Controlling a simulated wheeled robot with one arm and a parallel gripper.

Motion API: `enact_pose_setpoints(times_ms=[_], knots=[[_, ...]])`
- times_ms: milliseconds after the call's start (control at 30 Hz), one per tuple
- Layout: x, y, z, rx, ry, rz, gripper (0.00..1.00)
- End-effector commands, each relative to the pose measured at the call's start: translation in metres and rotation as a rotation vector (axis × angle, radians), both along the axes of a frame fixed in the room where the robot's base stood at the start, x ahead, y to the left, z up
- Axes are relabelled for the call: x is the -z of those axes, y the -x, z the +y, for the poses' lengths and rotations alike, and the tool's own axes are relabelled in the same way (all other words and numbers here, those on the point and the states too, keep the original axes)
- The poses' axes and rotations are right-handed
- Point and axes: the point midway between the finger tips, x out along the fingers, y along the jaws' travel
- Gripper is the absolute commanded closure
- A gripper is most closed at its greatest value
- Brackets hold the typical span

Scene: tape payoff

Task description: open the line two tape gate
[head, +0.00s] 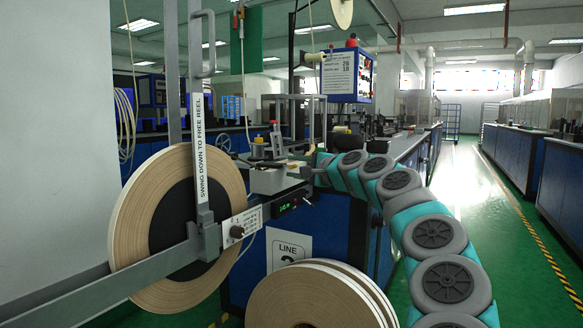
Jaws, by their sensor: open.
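The line two tape gate (202,150) is a grey upright bar labelled "SWING DOWN TO FREE REEL". It stands in front of a large tan tape reel (135,215) with a dark centre. A looped grey handle (212,45) is at its top, and its foot meets a grey rail (120,285) by a small labelled box (240,225). My teal and grey arm curves in from the lower right. My gripper (253,177) is at its far end, open, to the right of the bar and apart from it. Its fingers are small and hard to make out against the machine.
A second tape reel (315,300) lies low in front, partly covering a sign reading "LINE" (288,250) on a blue cabinet. A machine with a display box (348,75) stands behind. Green floor aisle (470,190) is clear at the right. A grey wall (55,120) is at left.

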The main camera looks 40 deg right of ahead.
Motion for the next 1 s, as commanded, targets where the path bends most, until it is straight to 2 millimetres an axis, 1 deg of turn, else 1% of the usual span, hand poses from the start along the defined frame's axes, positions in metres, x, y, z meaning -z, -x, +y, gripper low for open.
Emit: enact_pose_setpoints(times_ms=[33, 100, 200, 500, 867, 1000], knots=[[0.001, -0.006, 0.001, 0.000, 0.000, 0.002, 0.58], [0.002, -0.011, 0.001, -0.002, 0.001, 0.003, 0.58], [0.002, -0.015, 0.002, -0.003, 0.002, 0.003, 0.58], [0.002, -0.016, 0.002, -0.002, 0.002, 0.002, 0.59], [0.001, -0.015, 0.001, -0.001, 0.002, 0.001, 1.00], [0.001, -0.015, 0.001, -0.001, 0.002, 0.001, 1.00]])
